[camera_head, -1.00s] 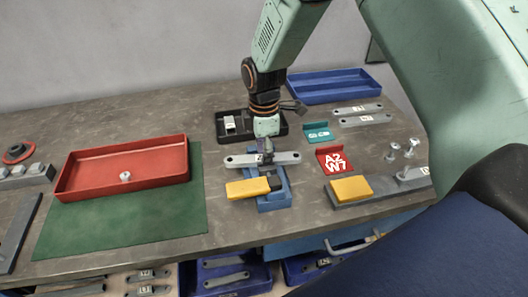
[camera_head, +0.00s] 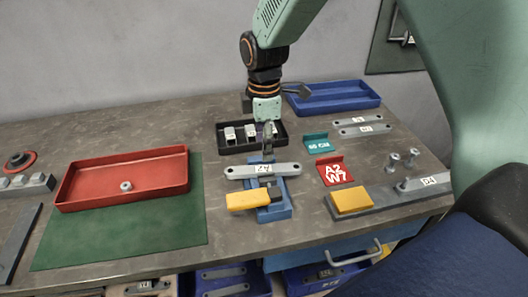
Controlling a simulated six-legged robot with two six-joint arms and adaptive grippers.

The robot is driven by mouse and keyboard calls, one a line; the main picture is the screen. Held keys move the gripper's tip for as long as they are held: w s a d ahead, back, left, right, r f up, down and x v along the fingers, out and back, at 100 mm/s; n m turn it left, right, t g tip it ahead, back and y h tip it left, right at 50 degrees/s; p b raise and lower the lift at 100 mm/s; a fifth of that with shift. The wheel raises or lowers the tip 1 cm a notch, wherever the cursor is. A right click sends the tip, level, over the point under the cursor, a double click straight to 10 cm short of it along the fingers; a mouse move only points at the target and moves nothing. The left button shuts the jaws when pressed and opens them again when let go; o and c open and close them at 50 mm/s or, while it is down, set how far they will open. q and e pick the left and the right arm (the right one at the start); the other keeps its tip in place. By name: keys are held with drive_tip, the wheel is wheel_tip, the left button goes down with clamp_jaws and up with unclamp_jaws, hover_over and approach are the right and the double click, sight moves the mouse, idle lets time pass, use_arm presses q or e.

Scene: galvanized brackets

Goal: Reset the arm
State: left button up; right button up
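My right gripper (camera_head: 268,142) hangs pointing down from the arm that comes in at the top. It is seen edge-on, so its opening is hard to judge. Its tip shows just behind and above a grey metal bracket (camera_head: 285,169) with a white label; whether it touches cannot be told. The bracket lies across a blue fixture (camera_head: 276,209) with a yellow block (camera_head: 248,198) at its front. My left gripper is not in view.
A red tray (camera_head: 85,187) with a nut stands on a green mat (camera_head: 150,240) at left. A black tray (camera_head: 228,148) holds several metal pieces behind the fixture. Teal (camera_head: 317,142) and red (camera_head: 335,172) labelled brackets, a blue tray (camera_head: 330,108) and a yellow-padded bar (camera_head: 400,194) stand at right.

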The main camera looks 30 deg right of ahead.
drive_tip(key=shift+w+r, duration=0.1)
drive_tip(key=shift+r, duration=0.35)
idle(0.3)
